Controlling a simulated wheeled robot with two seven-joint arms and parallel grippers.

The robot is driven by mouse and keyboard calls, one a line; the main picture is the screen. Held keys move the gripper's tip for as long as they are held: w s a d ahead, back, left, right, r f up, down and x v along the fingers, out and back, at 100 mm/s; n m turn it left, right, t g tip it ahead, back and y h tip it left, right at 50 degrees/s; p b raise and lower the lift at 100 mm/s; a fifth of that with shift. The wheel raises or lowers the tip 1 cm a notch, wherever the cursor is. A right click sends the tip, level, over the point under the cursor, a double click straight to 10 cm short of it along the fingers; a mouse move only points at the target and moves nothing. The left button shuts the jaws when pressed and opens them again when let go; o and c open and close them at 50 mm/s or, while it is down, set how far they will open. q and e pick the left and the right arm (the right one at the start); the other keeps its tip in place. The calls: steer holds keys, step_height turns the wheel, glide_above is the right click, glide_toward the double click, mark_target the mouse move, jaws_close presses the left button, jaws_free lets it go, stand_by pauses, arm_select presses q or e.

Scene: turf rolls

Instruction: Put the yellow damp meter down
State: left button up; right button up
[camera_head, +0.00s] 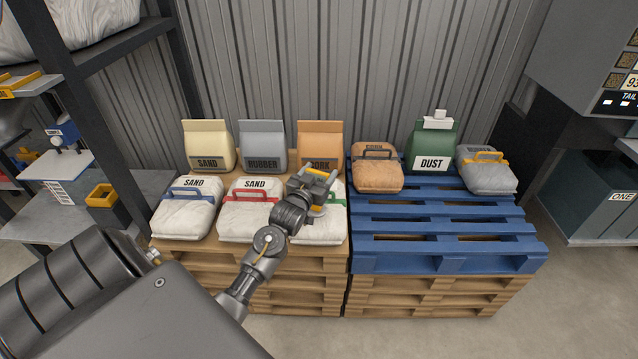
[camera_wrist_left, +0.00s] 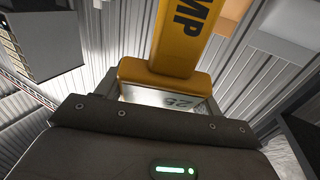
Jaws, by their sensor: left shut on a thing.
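The yellow damp meter (camera_wrist_left: 183,42) fills the upper middle of the left wrist view, with the dark letters "MP" on its long body. Its wider end sits between the fingers of my left gripper (camera_wrist_left: 165,95), which is shut on it. Below that end a pale patch with "25" shows. In the head view my left gripper (camera_head: 318,186) is over the white bag with the green handle (camera_head: 315,230). My right gripper is not in view.
White sand bags (camera_head: 186,215) fill the front of the wooden pallet stack (camera_head: 250,262), with upright bags (camera_head: 263,147) behind. The blue pallet (camera_head: 440,245) at right has a free front; a brown bag (camera_head: 377,175), green dust bag (camera_head: 431,145) and grey bag (camera_head: 487,177) stand behind. Shelves (camera_head: 110,52) stand left.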

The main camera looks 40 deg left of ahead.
arm_select(q)
steer(key=shift+w+a+f, duration=0.15)
steer(key=shift+f, duration=1.8)
steer(key=o, duration=1.7)
steer(key=v, duration=1.2)
